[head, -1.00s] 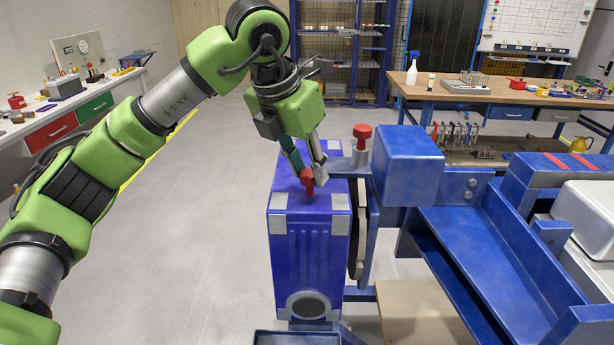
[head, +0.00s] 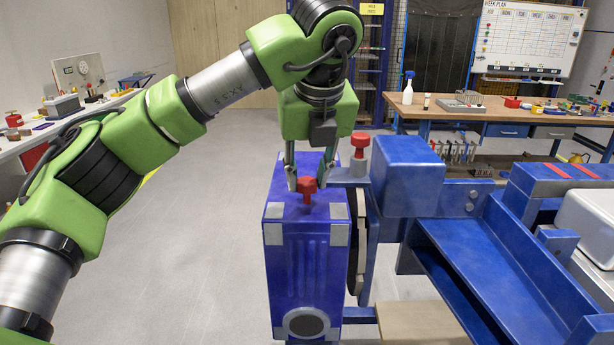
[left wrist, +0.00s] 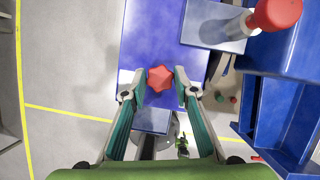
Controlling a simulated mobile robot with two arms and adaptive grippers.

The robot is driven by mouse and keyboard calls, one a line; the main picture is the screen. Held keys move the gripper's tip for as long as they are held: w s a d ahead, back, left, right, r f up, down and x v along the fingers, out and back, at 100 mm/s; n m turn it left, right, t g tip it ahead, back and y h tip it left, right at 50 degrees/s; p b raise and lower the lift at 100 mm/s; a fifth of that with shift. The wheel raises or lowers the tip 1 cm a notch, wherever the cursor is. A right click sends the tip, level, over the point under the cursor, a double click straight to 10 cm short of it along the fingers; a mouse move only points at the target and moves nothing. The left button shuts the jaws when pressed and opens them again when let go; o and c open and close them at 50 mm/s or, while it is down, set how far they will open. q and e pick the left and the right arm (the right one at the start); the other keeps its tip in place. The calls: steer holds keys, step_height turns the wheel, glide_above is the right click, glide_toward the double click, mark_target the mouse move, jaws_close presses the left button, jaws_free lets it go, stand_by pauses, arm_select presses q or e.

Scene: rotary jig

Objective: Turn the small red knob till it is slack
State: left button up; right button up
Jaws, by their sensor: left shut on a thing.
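The small red knob (head: 307,187) stands on top of the blue box (head: 300,262) with grey corner patches. In the left wrist view the knob (left wrist: 160,78) is star-shaped and lies between the two fingertips. My left gripper (head: 307,182) points down from above and is shut on this knob, one finger on each side. A larger red knob (head: 360,140) on a grey post stands behind and to the right, apart from the gripper; it also shows in the left wrist view (left wrist: 274,14). My right gripper is not in view. Whether the small knob is slack cannot be seen.
A blue block (head: 408,172) and a blue trough (head: 480,262) of the jig stand close on the right. A workbench (head: 470,107) with a spray bottle and small items is behind. Open floor (head: 205,260) lies left of the box.

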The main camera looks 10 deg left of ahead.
arm_select(q)
steer(key=shift+n, duration=0.6)
steer(key=o, duration=1.1)
steer(key=v, duration=1.2)
steer(key=shift+w+d, duration=0.25)
